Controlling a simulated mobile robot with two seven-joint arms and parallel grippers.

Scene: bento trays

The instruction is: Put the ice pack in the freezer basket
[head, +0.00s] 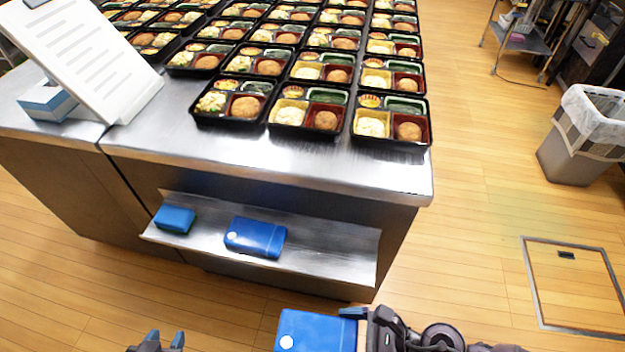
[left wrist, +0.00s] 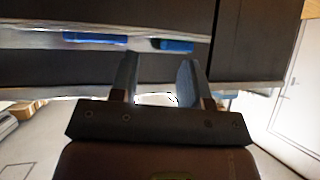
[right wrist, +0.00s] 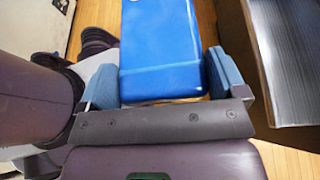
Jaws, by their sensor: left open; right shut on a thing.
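A blue ice pack (head: 316,331) with a white round mark is held by my right gripper (head: 354,318) at the bottom of the head view. In the right wrist view the blue pack (right wrist: 160,40) sits between the two fingers. My left gripper (head: 165,341) is open and empty, low in the head view; its parted fingers also show in the left wrist view (left wrist: 158,75). Another blue pack (head: 255,237) and a smaller blue block (head: 175,219) lie on the metal shelf. I cannot make out a freezer basket.
The metal shelf (head: 335,262) juts from the front of a steel counter (head: 300,165) and has bare room at its right. Several bento trays (head: 390,146) fill the counter top. A white clipboard (head: 85,60) stands at left. A bin (head: 585,135) stands on the floor at right.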

